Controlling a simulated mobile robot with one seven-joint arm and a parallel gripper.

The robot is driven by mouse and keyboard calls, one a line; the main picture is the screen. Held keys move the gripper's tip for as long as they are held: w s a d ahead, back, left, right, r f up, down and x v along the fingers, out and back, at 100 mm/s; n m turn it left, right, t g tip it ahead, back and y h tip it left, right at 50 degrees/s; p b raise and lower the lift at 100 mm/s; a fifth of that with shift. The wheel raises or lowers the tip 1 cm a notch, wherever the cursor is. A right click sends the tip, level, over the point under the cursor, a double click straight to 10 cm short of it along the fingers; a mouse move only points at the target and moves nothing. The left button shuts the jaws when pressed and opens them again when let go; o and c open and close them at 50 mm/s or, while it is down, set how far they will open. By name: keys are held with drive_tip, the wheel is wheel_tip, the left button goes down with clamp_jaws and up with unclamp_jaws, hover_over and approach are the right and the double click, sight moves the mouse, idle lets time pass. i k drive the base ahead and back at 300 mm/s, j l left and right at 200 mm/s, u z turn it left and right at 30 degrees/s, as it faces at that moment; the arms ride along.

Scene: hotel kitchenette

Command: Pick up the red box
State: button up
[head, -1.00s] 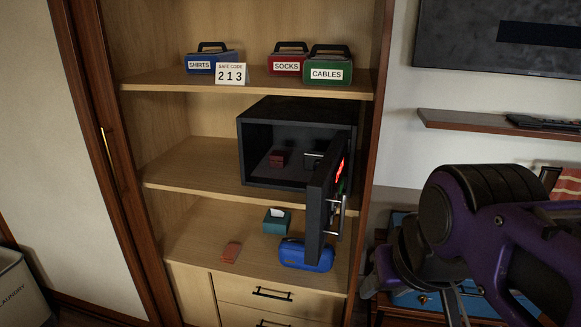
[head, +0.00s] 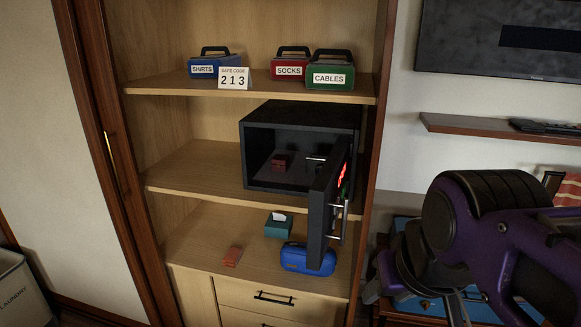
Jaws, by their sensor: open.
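A red box labelled SOCKS (head: 290,72) with a black handle stands on the upper shelf, beside the green CABLES box. My gripper (head: 458,306) shows only partly at the lower right, below my purple arm. It is open, well to the right of the shelves and apart from every red item. Its fingertips are largely hidden.
The safe door (head: 322,215) swings out in front of the lower shelf. A green CABLES box (head: 330,85), a blue SHIRTS box (head: 213,62) and a safe code card (head: 234,78) share the upper shelf. A teal tissue box (head: 278,228) and a blue case (head: 307,259) stand below.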

sight(281, 162)
drive_tip(key=i+j+z, duration=0.15)
drive_tip(key=j, duration=0.25)
drive_tip(key=i+j+z, duration=0.15)
drive_tip(key=j, duration=0.25)
drive_tip(key=i+j+z, duration=0.15)
drive_tip(key=j, duration=0.3)
drive_tip(key=i+j+z, duration=0.15)
drive_tip(key=j, duration=0.3)
